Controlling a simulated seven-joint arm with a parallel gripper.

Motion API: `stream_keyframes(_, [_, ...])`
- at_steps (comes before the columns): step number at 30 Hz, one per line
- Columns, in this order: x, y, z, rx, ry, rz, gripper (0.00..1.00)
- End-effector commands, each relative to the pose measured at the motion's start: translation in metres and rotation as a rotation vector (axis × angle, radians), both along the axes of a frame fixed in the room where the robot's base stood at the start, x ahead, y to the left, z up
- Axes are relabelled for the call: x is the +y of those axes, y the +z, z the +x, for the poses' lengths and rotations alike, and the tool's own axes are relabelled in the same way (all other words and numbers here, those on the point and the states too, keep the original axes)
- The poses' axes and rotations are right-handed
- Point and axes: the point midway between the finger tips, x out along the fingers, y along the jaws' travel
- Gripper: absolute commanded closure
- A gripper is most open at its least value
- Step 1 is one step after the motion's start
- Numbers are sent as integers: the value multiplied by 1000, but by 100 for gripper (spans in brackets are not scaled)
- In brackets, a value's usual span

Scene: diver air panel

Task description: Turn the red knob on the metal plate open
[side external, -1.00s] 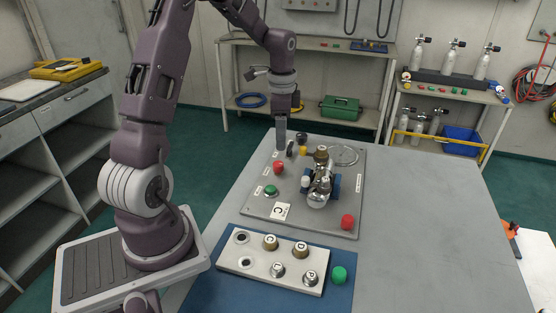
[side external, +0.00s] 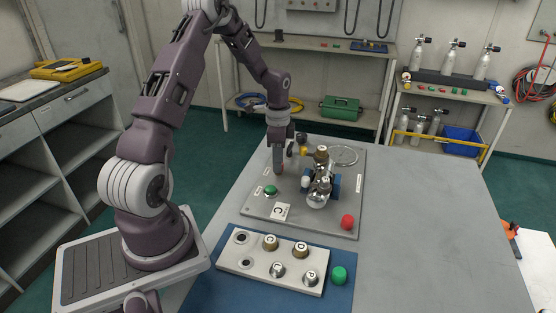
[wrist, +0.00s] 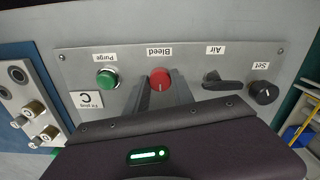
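The red knob (wrist: 160,77), under the label "Bleed", sits on the metal plate (wrist: 205,62) in the wrist view. The fingers of my gripper (wrist: 162,90) stand on either side of it, spread apart; whether they touch it is unclear. In the side view my gripper (side external: 279,167) is down at the plate (side external: 258,208), and the knob is mostly hidden behind the fingers.
Beside the red knob are a green knob (wrist: 107,78) labelled "Purge", a dark lever (wrist: 222,83) labelled "Air" and a black knob (wrist: 264,93) labelled "Set". Metal fittings (side external: 319,182) stand on the plate. The table's right side (side external: 430,220) is clear.

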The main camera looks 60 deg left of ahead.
Motion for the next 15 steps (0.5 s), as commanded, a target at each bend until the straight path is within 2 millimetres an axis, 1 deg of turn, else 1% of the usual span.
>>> stream_keyframes(1, [0, 0, 0, -1, 0, 1, 88])
stream_keyframes(3, [0, 0, 0, -1, 0, 1, 100])
stream_keyframes(10, [0, 1, 0, -2, 12, 1, 100])
stream_keyframes(15, [0, 1, 1, -2, 70, 1, 100])
